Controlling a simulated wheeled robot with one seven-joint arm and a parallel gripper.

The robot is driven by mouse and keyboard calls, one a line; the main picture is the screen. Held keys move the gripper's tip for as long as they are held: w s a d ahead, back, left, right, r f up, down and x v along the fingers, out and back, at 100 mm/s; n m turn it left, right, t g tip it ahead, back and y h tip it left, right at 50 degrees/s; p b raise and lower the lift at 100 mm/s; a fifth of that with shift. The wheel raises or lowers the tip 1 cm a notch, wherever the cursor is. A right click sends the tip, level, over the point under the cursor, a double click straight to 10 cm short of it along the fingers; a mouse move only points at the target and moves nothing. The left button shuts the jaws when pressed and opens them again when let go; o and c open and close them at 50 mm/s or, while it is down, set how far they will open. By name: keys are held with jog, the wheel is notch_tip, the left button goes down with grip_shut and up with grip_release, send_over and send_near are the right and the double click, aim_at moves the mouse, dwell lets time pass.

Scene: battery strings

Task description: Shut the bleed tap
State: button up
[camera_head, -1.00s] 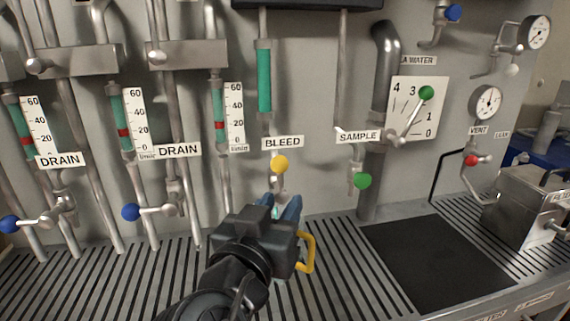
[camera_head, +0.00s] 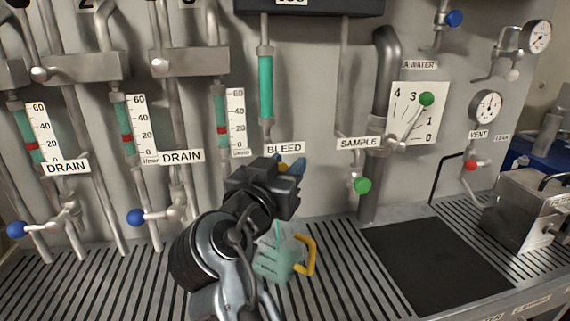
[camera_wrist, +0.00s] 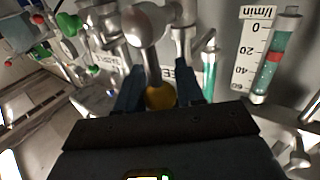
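The bleed tap's yellow knob (camera_wrist: 160,97) lies between my gripper's two blue fingers in the wrist view, close to the palm. In the head view only a sliver of the yellow knob (camera_head: 284,167) shows beside the fingers, below the BLEED label (camera_head: 284,148). My gripper (camera_head: 289,168) is at the tap, and its fingers (camera_wrist: 161,90) stand apart on either side of the knob. Whether they touch it is hard to tell. Most of the tap's body is hidden in the head view by my gripper.
A translucent green jug with a yellow handle (camera_head: 311,255) stands on the slotted grate below my arm. The sample tap's green knob (camera_head: 362,185) is to the right. Blue drain knobs (camera_head: 136,217) are to the left. A black mat (camera_head: 437,262) lies clear at right.

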jog(key=shift+c, duration=0.3)
grip_shut()
jog(key=shift+a+f+b, duration=0.1)
jog(key=shift+f+b, duration=0.05)
jog(key=shift+b, duration=0.4)
jog(key=s+a+f+n+t+y+b, duration=0.1)
jog(key=n+y+b, duration=0.5)
jog(key=n, duration=0.6)
jog(key=a+f+n+t+y+b, duration=0.3)
jog(key=a+n+t+y+b, duration=0.2)
jog(key=n+b, duration=0.4)
jog(key=shift+s+f+n+t+y, duration=0.4)
jog(key=shift+n+y, duration=0.1)
jog(key=shift+n, duration=1.1)
jog(key=shift+a, duration=0.15)
